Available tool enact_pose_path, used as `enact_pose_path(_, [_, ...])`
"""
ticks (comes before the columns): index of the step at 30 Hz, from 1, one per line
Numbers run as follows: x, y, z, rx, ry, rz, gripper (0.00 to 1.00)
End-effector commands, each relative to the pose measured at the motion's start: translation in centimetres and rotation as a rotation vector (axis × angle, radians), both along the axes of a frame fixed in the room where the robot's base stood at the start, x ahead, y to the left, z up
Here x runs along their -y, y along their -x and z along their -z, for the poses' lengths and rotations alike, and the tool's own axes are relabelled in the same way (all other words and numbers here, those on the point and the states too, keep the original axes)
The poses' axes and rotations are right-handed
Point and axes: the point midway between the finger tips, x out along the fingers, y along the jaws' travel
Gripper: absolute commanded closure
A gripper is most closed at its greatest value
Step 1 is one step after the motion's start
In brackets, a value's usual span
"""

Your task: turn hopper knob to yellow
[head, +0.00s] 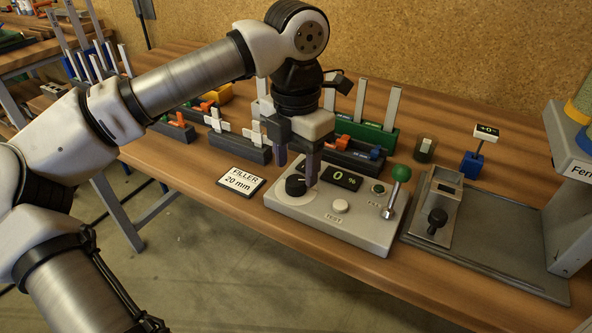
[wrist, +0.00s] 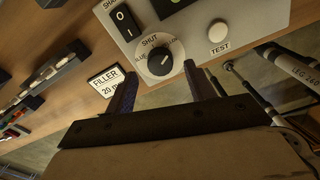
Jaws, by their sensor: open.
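The hopper knob (head: 296,186) is a black round knob on the left of a grey control panel (head: 350,229). In the wrist view the knob (wrist: 160,62) has a white pointer mark towards its upper right. A SHUT label is above it and a partly readable label, seemingly BLUE, is at its left. My gripper (head: 297,170) is open and points down over the panel at the knob. In the wrist view my gripper's fingers (wrist: 160,75) are on either side of the knob's near edge. I cannot tell whether they touch it.
A FILLER 20 mm card (head: 241,180) lies to the left. A metal fixture (head: 438,205) stands at right. Racks stand behind.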

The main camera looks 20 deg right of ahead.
Motion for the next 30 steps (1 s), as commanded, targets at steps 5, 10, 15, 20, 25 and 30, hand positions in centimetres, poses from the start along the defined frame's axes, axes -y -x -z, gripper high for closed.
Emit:
enact_pose_path(5, [0.1,-0.1,-4.4,0.004,0.001,-0.002,0.46])
enact_pose_path(10, [0.1,0.0,-8.0,0.003,0.001,-0.001,0.46])
enact_pose_path(15, [0.1,0.0,-10.3,0.000,0.001,0.000,0.46])
enact_pose_path(20, [0.0,0.0,-11.1,0.000,0.001,0.000,0.46])
enact_pose_path(25, [0.0,0.0,-11.1,0.000,0.001,0.000,0.46])
enact_pose_path(30, [0.0,0.0,-11.1,0.000,0.001,0.000,0.46])
